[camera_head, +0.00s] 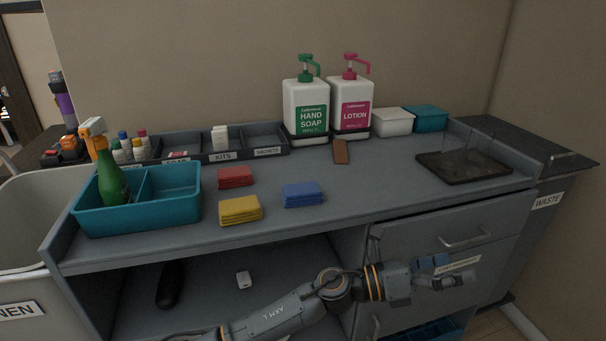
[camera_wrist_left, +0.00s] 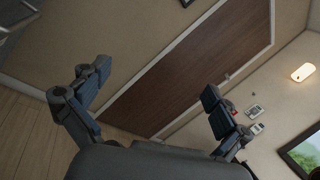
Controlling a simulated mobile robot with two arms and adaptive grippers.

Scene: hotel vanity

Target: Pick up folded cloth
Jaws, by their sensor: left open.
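Three folded cloths lie on the grey counter: a red one (camera_head: 235,177), a yellow one (camera_head: 240,209) at the front, and a blue one (camera_head: 302,194) to their right. My left gripper (camera_head: 452,272) is in front of the vanity drawers, below the counter's front edge and to the right of the cloths. It is open and empty, well apart from all of the cloths. In the left wrist view its two fingers (camera_wrist_left: 155,95) are spread, with only wall, door and floor beyond. My right gripper is in neither view.
A teal caddy (camera_head: 190,199) with a green spray bottle (camera_head: 111,180) stands left of the cloths. Soap (camera_head: 306,106) and lotion (camera_head: 350,103) pumps stand behind. A dark tray (camera_head: 463,168) sits at right. The counter between the blue cloth and this tray is mostly clear.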

